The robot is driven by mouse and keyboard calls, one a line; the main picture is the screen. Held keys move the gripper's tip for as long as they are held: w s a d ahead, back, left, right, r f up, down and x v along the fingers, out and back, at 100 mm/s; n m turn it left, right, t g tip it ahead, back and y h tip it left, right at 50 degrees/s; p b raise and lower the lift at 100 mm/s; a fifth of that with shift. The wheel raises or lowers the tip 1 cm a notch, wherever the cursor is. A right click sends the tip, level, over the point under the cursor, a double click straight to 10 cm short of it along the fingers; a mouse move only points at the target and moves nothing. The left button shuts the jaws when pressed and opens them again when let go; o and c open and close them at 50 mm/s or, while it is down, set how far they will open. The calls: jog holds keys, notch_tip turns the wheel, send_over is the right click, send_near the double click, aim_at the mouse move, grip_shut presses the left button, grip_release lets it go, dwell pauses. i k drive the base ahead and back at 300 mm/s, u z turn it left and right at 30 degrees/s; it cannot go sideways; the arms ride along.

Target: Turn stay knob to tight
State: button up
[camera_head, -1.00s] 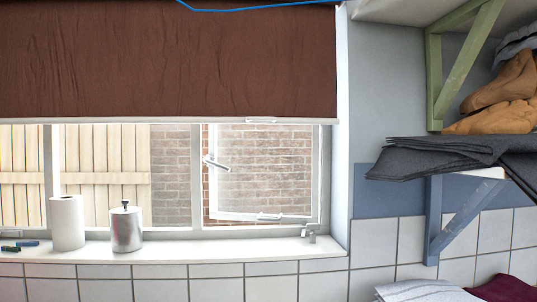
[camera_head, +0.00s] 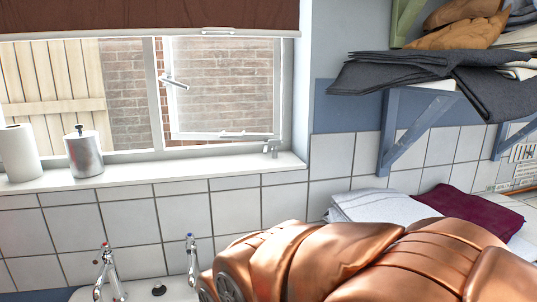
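The white-framed window pane (camera_head: 222,88) stands behind the sill, with a brick wall seen through it. A pale handle (camera_head: 174,82) sits on its left frame, tilted down to the right. A white stay bar (camera_head: 246,135) lies along the pane's lower frame. A small metallic fitting (camera_head: 271,147) stands at the right end of the sill, near the window's lower right corner. It may be the stay knob, but it is too small to tell its setting. My gripper is not in view.
The sill (camera_head: 200,166) carries a paper roll (camera_head: 19,152) and a metal canister (camera_head: 84,154) at the left. Two taps (camera_head: 108,272) rise below. Folded dark cloths (camera_head: 415,68) lie on a bracketed shelf at the right. My copper-coloured arm covers the lower right.

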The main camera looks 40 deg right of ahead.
aim_at(274, 143)
jog(key=z, duration=2)
jog(key=k, duration=1)
jog(key=u, duration=1.3)
jog(key=i, duration=0.5)
